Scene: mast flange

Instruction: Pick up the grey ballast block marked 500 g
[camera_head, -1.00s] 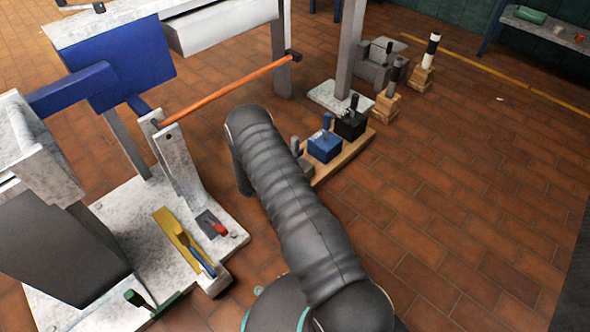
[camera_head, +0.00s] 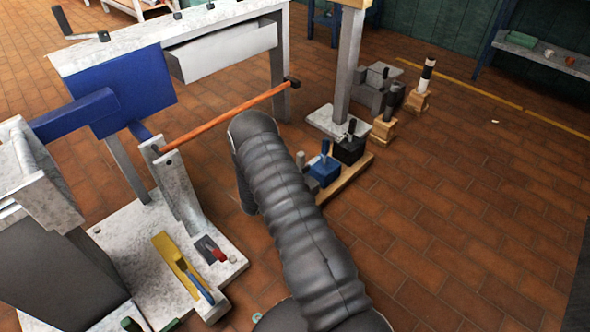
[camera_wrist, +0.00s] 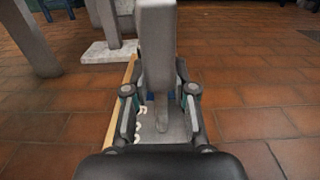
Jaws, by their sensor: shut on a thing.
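In the wrist view, my gripper (camera_wrist: 160,106) is shut on the upright grey handle (camera_wrist: 158,45) of a grey block (camera_wrist: 150,126). White marking shows on the block's top, partly covered by a finger, and I cannot read it in full. In the head view, my arm hides the gripper and most of this block; a grey handle tip (camera_head: 300,159) shows beside the arm. I cannot tell how far the block is above the board.
A wooden board (camera_head: 350,181) holds a blue block (camera_head: 325,172) and a black block (camera_head: 350,149). A pale post foot (camera_head: 325,122) stands behind. An orange bar (camera_head: 225,118) crosses left of my arm. The floor (camera_head: 460,220) to the right is clear.

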